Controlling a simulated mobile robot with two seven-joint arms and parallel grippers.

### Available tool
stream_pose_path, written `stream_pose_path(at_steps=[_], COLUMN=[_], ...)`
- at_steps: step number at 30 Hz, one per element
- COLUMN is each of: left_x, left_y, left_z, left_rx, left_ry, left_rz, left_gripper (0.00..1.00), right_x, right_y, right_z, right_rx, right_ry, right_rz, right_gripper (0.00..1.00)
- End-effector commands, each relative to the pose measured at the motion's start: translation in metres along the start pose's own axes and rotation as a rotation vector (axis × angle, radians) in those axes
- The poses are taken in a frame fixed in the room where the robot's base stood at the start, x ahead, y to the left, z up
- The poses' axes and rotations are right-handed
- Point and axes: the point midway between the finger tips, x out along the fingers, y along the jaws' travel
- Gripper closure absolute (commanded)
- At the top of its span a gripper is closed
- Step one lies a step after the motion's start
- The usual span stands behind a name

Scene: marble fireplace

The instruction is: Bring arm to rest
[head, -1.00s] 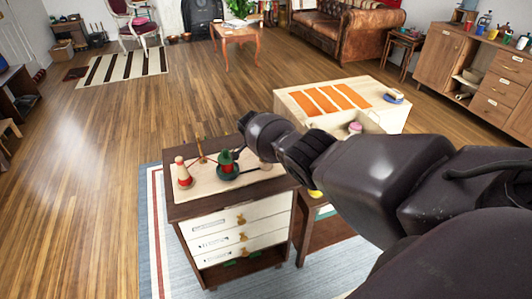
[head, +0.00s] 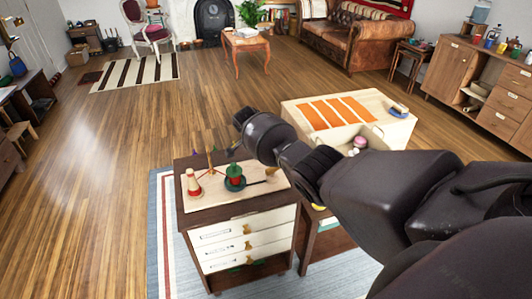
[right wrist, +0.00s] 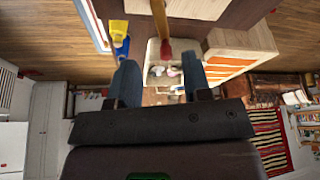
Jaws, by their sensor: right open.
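My right arm (head: 370,185) comes in from the right in the head view and reaches up and left across the picture. Its far end is beside and above the small drawer cabinet (head: 240,240). The fingers do not show clearly in the head view. In the right wrist view my right gripper (right wrist: 160,78) has its two dark fingers spread apart with nothing held between them. A stick with a red end (right wrist: 164,35) shows beyond the fingers. My left gripper is not in view.
The cabinet top carries a red-and-white cone figure (head: 194,184) and a green-and-red figure (head: 235,178). A pale box with orange stripes (head: 338,112) stands behind the arm. The wooden floor (head: 110,160) at left is largely clear.

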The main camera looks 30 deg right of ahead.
Motion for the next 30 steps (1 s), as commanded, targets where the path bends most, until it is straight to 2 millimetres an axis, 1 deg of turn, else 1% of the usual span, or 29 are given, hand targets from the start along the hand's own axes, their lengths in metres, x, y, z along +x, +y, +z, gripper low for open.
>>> stream_pose_path(at_steps=[17,20,22,24,26,29,30], left_x=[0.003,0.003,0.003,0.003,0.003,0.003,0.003], left_y=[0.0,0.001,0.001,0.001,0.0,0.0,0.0], left_z=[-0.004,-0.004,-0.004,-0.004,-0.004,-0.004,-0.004], left_rx=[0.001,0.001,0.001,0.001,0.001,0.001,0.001], left_ry=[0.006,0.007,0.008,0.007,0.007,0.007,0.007], left_rz=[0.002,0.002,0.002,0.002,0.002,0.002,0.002], left_gripper=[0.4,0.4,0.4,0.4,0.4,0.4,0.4], right_x=[-0.002,-0.002,-0.002,-0.003,-0.009,-0.036,-0.051], right_y=[0.0,0.0,-0.003,-0.01,-0.022,-0.051,-0.063], right_z=[0.0,0.0,0.0,-0.001,-0.002,-0.004,-0.004], right_rx=[-0.002,-0.035,-0.092,-0.173,-0.258,-0.407,-0.466], right_ry=[0.0,0.0,0.002,0.009,0.024,0.076,0.106], right_rz=[0.0,-0.002,-0.021,-0.061,-0.125,-0.274,-0.342], right_gripper=[0.55,0.55,0.55,0.55,0.55,0.55,0.55])
